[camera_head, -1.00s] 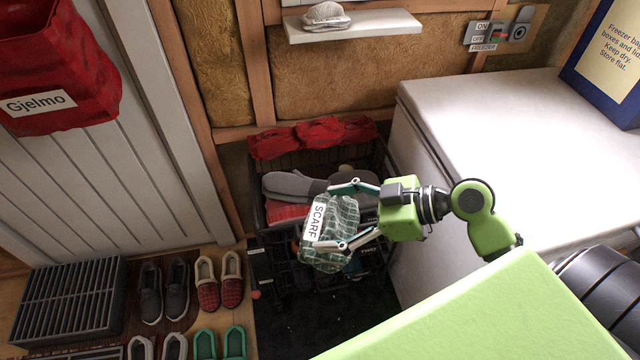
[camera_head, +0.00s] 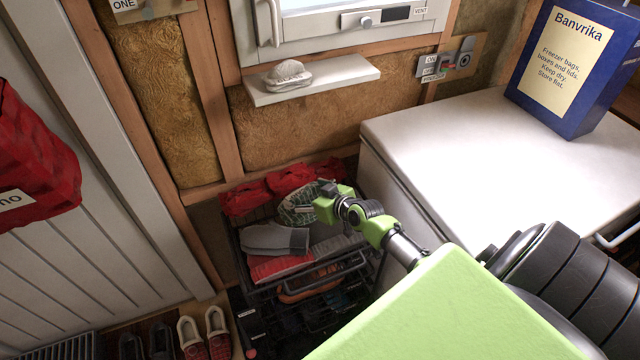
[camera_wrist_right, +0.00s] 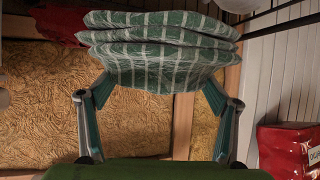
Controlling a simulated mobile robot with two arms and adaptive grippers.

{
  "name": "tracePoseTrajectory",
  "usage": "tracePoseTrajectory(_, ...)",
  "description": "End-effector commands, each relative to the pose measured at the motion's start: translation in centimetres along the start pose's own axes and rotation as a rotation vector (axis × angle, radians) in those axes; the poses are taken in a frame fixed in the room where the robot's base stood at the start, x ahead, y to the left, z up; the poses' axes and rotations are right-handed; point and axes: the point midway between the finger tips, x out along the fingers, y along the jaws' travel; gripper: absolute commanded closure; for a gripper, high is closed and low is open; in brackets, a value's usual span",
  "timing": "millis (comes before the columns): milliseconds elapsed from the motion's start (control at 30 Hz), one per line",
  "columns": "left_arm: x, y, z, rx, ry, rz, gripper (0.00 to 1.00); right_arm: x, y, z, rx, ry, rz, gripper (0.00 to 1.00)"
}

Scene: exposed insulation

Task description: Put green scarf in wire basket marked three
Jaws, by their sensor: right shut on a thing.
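The green checked scarf (camera_head: 298,203) is folded and held in my right gripper (camera_head: 305,208), over the back part of the top wire basket. In the right wrist view the scarf (camera_wrist_right: 158,50) sits between the two fingers of the right gripper (camera_wrist_right: 157,88). The dark wire basket stack (camera_head: 238,262) stands in the corner; its top basket holds grey and red folded items. I cannot tell whether the scarf touches the items below it. The basket labels are too small to read here. My left gripper is out of view.
A white chest freezer (camera_head: 440,150) stands close on the right of the baskets, with a blue box (camera_head: 565,75) on it. A small shelf (camera_head: 320,80) juts from the wall above. A red bag (camera_head: 35,165) hangs at left. Shoes (camera_head: 205,335) stand at lower left.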

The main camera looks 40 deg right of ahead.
Motion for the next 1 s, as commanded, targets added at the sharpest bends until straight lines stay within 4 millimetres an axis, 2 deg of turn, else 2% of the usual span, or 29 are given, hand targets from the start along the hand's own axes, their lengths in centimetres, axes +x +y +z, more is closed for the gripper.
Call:
tracePoseTrajectory(100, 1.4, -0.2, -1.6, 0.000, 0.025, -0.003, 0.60, 0.7, 0.0, 1.3, 0.002, 0.000, 0.000, 0.41)
tracePoseTrajectory(167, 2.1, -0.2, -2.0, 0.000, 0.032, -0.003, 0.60, 1.0, 0.0, 2.0, 0.002, 0.000, 0.000, 0.41)
tracePoseTrajectory(400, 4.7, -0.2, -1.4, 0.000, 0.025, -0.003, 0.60, 2.4, 0.0, 4.5, 0.001, -0.001, -0.001, 0.41)
tracePoseTrajectory(800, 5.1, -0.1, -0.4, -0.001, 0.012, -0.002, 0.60, 2.6, 0.0, 4.9, 0.001, 0.000, -0.001, 0.41)
tracePoseTrajectory(833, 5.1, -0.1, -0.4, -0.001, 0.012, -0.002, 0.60, 2.6, 0.0, 4.9, 0.001, 0.000, -0.001, 0.11)
tracePoseTrajectory(867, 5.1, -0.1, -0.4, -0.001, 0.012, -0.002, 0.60, 2.6, 0.0, 4.9, 0.001, 0.000, -0.001, 0.03)
tracePoseTrajectory(900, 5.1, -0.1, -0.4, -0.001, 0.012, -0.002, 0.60, 2.6, 0.0, 4.9, 0.001, 0.000, -0.001, 0.00)
tracePoseTrajectory(1000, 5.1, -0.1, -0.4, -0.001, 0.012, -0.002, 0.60, 2.6, 0.0, 4.9, 0.000, -0.001, -0.001, 0.00)
